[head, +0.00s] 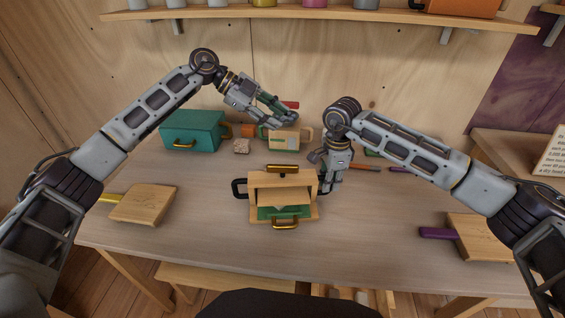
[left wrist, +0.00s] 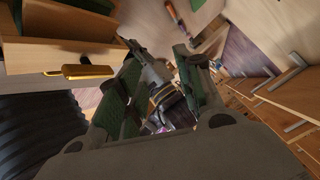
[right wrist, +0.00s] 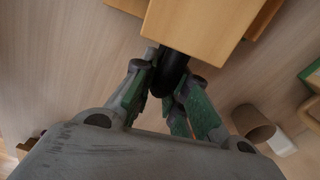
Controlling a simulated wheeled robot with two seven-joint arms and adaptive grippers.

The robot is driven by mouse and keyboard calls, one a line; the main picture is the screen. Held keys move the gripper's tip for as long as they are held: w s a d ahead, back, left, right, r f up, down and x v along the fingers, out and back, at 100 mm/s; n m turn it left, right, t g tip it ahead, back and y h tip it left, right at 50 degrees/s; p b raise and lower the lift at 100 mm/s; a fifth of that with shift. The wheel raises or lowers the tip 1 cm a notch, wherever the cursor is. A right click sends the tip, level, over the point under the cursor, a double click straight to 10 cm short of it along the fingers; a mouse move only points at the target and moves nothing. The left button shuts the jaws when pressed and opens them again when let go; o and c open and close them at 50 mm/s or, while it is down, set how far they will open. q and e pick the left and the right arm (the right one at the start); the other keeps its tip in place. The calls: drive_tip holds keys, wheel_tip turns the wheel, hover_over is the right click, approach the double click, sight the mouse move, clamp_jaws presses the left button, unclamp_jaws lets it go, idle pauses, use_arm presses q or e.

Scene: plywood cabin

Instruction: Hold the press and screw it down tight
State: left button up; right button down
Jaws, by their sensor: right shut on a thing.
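The press (head: 284,181) is a light wooden box with an open front, a green inside, a black handle on each side and gold handles on top and at the front. It stands upright at the table's middle. My right gripper (head: 331,180) is shut on its right black handle (right wrist: 175,75), which shows between the fingers in the right wrist view. My left gripper (head: 284,116) is open and empty, above and behind the press. In the left wrist view its fingers are apart, and a wooden part with a gold handle (left wrist: 90,71) is at the upper left.
A teal box (head: 192,132) and a smaller wooden box (head: 284,140) stand at the back, with a pale block (head: 241,146) between them. Wooden boards lie at the left (head: 145,204) and right (head: 482,237). A shelf (head: 330,14) spans the wall.

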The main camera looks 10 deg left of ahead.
use_arm(q)
drive_tip(key=s+d+n+g+y, duration=0.1)
drive_tip(key=s+d+y, duration=0.2)
wheel_tip(320, 180, up, 3)
drive_tip(key=n+y, duration=0.6)
drive_tip(key=y, duration=0.2)
hover_over(282, 164)
drive_tip(key=shift+s, duration=0.1)
drive_tip(key=shift+f, duration=0.2)
drive_tip(key=shift+f, duration=5.9)
clamp_jaws()
